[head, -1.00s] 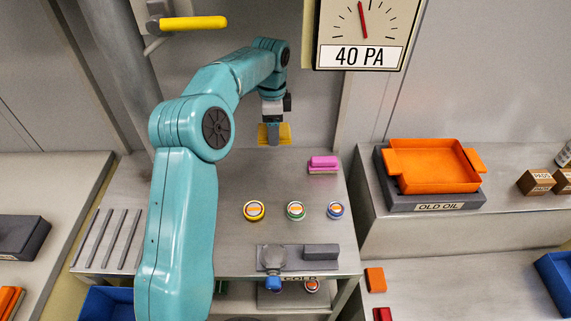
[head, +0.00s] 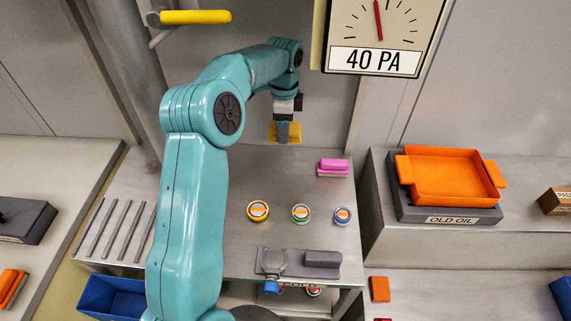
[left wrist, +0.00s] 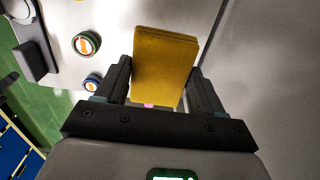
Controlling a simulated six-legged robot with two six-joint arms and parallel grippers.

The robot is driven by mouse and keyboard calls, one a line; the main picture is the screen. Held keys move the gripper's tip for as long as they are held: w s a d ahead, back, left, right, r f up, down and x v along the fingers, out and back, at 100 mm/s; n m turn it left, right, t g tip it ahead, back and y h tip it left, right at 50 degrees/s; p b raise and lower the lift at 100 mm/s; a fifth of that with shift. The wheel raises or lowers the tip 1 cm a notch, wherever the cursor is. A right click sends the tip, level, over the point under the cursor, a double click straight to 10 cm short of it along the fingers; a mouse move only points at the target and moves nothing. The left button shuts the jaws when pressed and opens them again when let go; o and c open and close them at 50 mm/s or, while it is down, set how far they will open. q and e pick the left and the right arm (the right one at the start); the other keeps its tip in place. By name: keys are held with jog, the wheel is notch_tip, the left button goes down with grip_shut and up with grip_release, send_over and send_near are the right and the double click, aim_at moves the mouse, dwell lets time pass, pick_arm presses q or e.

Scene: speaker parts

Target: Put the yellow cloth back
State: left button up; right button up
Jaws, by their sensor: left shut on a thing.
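The yellow cloth (head: 274,132) is a flat, folded-looking yellow piece at the back of the metal table, close to the wall. My left gripper (head: 284,134) is shut on it. In the left wrist view the yellow cloth (left wrist: 165,65) stands between the two dark fingers of my left gripper (left wrist: 160,90). In the head view I cannot tell whether its lower edge touches the table. My right gripper is not in view.
A pink-topped block (head: 333,167) lies to the right of the cloth. Several round lidded jars (head: 301,213) stand mid-table. An orange tray (head: 455,178) sits on the OLD OIL base (head: 450,213) at right. A yellow-handled lever (head: 196,17) juts from the wall.

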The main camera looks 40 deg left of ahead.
pick_arm(q)
jog(key=p, duration=0.1)
send_over(285, 171)
notch_tip(285, 171, down, 11)
jog(key=shift+s+r, duration=0.1)
jog(key=shift+r, duration=0.1)
jog(key=shift+f, duration=0.35)
notch_tip(285, 171, down, 4)
jog(key=shift+r+p, duration=0.1)
jog(key=shift+p, duration=0.25)
jog(key=shift+a, duration=0.1)
jog(key=shift+f, duration=0.2)
jog(key=shift+f+b, duration=0.25)
jog(key=shift+b, duration=0.2)
jog(key=o, duration=1.2)
